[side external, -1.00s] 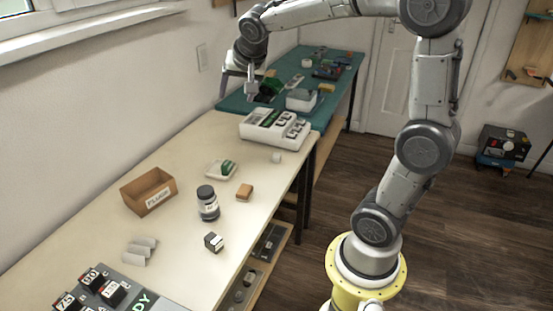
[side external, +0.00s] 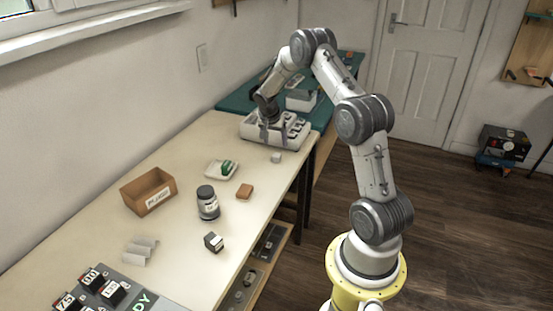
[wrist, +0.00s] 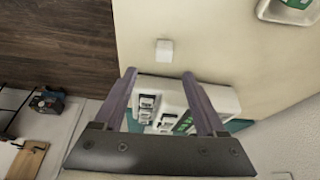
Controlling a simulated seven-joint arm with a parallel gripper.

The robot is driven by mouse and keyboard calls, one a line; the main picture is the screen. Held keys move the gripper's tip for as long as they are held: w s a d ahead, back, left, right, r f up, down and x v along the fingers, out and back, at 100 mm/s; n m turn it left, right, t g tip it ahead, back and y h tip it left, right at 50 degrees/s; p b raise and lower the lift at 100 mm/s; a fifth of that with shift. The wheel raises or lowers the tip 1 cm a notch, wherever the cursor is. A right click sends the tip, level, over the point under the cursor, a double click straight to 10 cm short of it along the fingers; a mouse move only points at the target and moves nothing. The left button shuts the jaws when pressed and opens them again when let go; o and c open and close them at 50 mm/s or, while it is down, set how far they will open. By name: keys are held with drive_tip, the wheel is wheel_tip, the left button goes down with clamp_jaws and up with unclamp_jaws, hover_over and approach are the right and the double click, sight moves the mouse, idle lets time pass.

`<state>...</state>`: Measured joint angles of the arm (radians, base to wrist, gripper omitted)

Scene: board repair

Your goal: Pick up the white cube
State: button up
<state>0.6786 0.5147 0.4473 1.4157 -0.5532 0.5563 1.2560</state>
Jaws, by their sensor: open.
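The small white cube (side external: 276,158) sits on the cream tabletop near its right edge, just in front of the white device. It also shows in the wrist view (wrist: 164,50), above the fingertips in the picture and apart from them. My gripper (side external: 272,140) hangs over the front part of the white device, behind the cube. In the wrist view my gripper (wrist: 159,74) has its two fingers spread wide, with nothing held between them.
The white device (side external: 248,128) stands directly behind the cube. The tabletop right around the cube is clear.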

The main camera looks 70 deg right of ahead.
sight(276, 155)
drive_tip(key=x, duration=0.3)
drive_tip(key=shift+w+a+x, duration=0.1)
drive_tip(key=shift+w+x, duration=0.05)
drive_tip(key=shift+x, duration=1.15)
drive_tip(key=shift+w+a+x, duration=0.1)
drive_tip(key=shift+w+x, duration=0.05)
drive_tip(key=shift+x, duration=1.2)
drive_tip(key=shift+f, duration=0.1)
clamp_jaws()
